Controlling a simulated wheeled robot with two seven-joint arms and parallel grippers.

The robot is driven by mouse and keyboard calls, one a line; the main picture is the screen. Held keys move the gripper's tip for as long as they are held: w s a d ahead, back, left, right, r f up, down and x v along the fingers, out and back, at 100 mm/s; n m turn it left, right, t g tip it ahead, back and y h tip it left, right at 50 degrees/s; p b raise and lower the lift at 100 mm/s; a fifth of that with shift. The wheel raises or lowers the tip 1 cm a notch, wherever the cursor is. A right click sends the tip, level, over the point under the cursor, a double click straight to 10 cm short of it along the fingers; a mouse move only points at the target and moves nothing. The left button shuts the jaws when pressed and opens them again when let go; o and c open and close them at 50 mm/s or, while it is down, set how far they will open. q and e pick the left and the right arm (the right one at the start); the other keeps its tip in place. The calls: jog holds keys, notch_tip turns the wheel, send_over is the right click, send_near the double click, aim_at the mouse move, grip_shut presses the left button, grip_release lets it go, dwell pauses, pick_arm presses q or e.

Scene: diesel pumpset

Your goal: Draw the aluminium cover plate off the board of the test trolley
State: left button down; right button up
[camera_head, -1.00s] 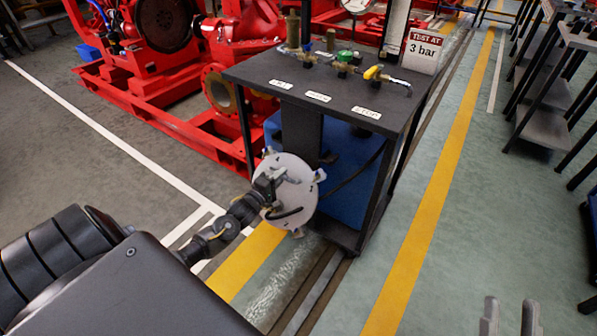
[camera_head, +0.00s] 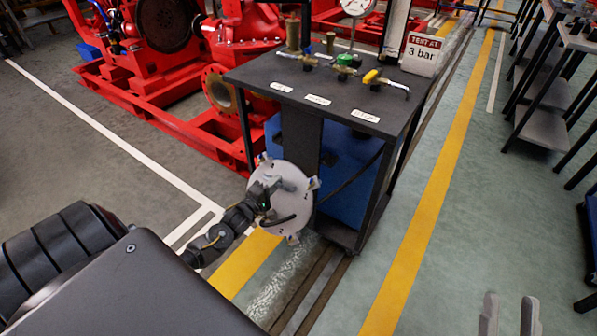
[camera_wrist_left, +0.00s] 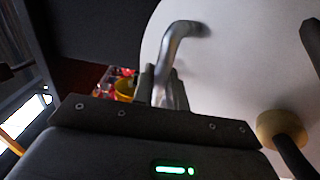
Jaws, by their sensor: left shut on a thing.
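The aluminium cover plate (camera_head: 294,207), a pale round disc with small lugs at its rim, is upright low at the near side of the test trolley (camera_head: 322,78). My left gripper (camera_head: 266,196) is at its face. In the left wrist view the gripper (camera_wrist_left: 163,84) is shut on the bent metal handle (camera_wrist_left: 183,32) of the plate (camera_wrist_left: 230,75). The trolley's dark upright board (camera_head: 302,137) shows above the plate, which hides its lower part. I cannot tell the gap between them. My right gripper (camera_head: 509,314) is open and empty at the bottom right.
Brass valves (camera_head: 343,66) and a sign (camera_head: 421,54) stand on the trolley top. A blue tank (camera_head: 345,190) sits inside its frame. A black hose curves near the plate's right edge. Red pumpsets (camera_head: 150,110) stand behind left, dark benches (camera_head: 545,95) at right. The floor between is clear.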

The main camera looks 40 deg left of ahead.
pick_arm(q)
jog(key=shift+s+r+p, duration=0.4)
jog(key=shift+s+p, duration=0.05)
jog(key=shift+s, duration=0.3)
